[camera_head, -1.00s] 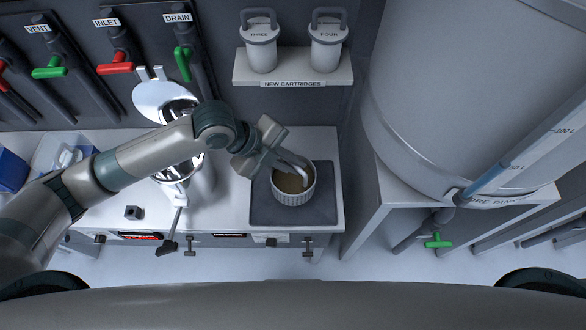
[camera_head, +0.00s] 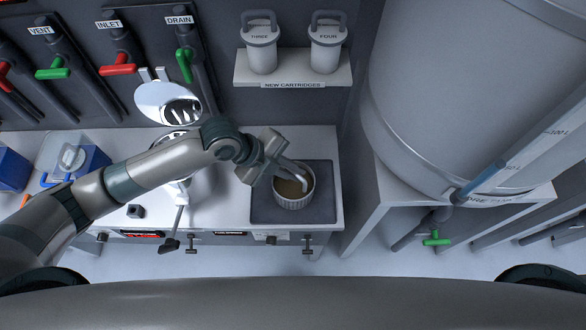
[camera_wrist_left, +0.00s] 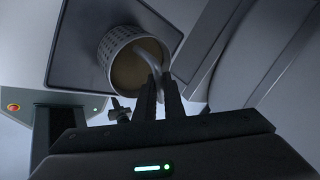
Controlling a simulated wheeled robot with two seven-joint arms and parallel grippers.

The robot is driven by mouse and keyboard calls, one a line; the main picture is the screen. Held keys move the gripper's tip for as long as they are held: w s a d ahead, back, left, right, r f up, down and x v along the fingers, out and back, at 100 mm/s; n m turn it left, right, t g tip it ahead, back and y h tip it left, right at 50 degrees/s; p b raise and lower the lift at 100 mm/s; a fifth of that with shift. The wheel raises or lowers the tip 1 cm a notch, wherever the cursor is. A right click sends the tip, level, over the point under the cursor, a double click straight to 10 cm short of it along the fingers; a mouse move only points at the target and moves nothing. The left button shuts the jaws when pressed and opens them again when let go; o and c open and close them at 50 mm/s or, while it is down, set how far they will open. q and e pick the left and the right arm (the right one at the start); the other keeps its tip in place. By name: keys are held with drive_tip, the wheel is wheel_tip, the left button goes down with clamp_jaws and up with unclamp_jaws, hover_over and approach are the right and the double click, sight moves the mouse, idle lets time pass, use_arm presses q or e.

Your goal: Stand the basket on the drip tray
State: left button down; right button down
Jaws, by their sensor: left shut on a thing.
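In the left wrist view the basket (camera_wrist_left: 113,52) shows over the drip tray (camera_wrist_left: 72,65), with the gripper fingers (camera_wrist_left: 160,85) closed on the handle. My right gripper is out of view.
A shiny metal vessel with an open lid (camera_head: 165,102) stands left of the tray, partly behind my arm. A shelf (camera_head: 292,75) with two new cartridges is above. Blue containers (camera_head: 12,168) are at far left. A large tank (camera_head: 450,100) stands to the right.

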use_arm(q)
drive_tip(key=c, duration=1.8)
unclamp_jaws()
drive_tip(key=shift+c, duration=0.2)
drive_tip(key=shift+a+r, duration=0.1)
drive_tip(key=b+v, duration=0.2)
drive_tip(key=v, duration=1)
